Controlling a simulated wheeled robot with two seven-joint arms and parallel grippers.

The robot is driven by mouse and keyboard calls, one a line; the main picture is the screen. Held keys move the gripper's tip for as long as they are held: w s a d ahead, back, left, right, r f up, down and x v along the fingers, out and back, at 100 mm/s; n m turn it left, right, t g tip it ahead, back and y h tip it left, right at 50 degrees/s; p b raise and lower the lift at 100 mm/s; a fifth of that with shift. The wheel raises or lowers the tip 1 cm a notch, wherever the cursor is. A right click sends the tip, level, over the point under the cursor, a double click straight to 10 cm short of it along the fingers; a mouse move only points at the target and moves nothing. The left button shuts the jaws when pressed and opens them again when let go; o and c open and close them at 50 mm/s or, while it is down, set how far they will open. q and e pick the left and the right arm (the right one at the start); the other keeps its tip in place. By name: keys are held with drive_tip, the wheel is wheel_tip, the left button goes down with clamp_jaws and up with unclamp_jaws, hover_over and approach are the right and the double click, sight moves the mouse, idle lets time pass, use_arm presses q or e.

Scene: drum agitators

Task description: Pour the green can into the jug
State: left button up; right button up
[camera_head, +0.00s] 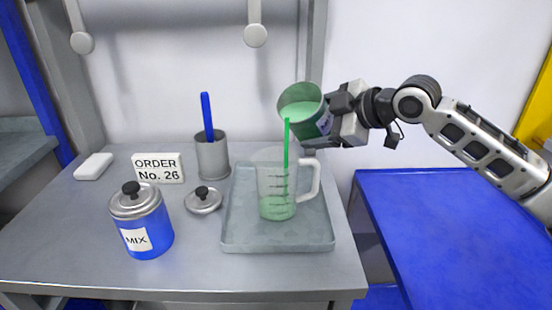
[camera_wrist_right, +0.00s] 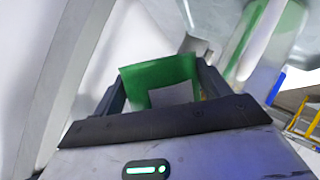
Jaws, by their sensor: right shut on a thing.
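The green can (camera_head: 312,112) is tilted to the left above the jug, its open mouth facing left and showing green liquid inside. My right gripper (camera_head: 334,114) is shut on the can from its right side. A green stream (camera_head: 286,150) falls from the can's lip into the clear measuring jug (camera_head: 268,180), which has a handle on its right. Green liquid (camera_head: 277,207) lies at the bottom of the jug. In the right wrist view the green can (camera_wrist_right: 158,74) sits between the jaws. My left gripper is not in view.
The jug stands on a grey tray (camera_head: 240,235). To its left are a blue MIX can (camera_head: 152,238), a loose lid (camera_head: 204,201), a grey cup (camera_head: 212,158) with a blue stick, an order card (camera_head: 158,168) and a white block (camera_head: 94,166). A blue surface (camera_head: 450,230) lies to the right.

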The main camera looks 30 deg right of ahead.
use_arm(q)
drive_tip(key=shift+b, duration=0.4)
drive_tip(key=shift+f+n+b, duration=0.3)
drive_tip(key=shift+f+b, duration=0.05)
drive_tip(key=shift+b, duration=0.2)
use_arm(e)
drive_tip(key=shift+n+h, duration=0.3)
use_arm(q)
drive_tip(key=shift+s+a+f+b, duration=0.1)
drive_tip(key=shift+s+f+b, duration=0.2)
drive_tip(key=shift+b, duration=0.45)
use_arm(e)
drive_tip(key=shift+t, duration=0.3)
use_arm(q)
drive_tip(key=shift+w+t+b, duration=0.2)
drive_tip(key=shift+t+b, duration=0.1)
drive_tip(key=shift+b, duration=0.05)
use_arm(e)
drive_tip(key=shift+f+n+h, duration=0.1)
drive_tip(key=shift+n+h, duration=0.2)
